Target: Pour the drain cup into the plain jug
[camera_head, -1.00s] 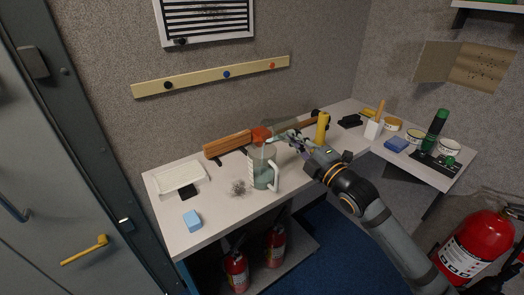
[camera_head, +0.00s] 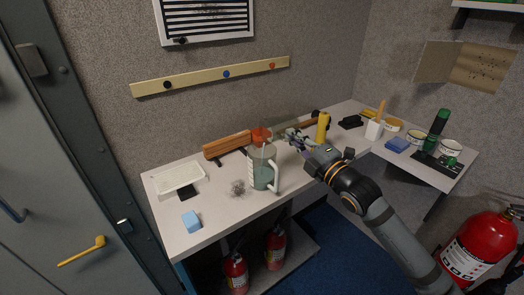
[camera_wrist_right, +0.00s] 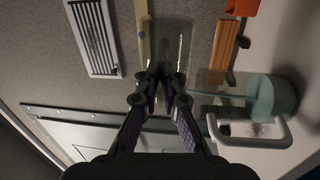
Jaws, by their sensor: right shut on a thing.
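The plain jug (camera_head: 258,178), clear with a white handle and grey-green liquid low inside, stands upright near the desk's front edge. It also shows sideways in the right wrist view (camera_wrist_right: 215,80). My right gripper (camera_head: 292,137) is shut on a clear cup (camera_wrist_right: 168,45), apparently the drain cup, held tilted above and beside the jug's mouth. In the head view the cup is pale and hard to make out. A thin teal streak (camera_wrist_right: 218,94) runs inside the jug down to its liquid and looks like a pouring stream. My left gripper is not in view.
An orange container (camera_head: 262,133) and a brown wooden block (camera_head: 228,144) stand behind the jug. A yellow cylinder (camera_head: 323,128) is close to the right gripper. A white tray (camera_head: 181,178), blue block (camera_head: 191,221) and grey tangle (camera_head: 238,188) lie left of the jug.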

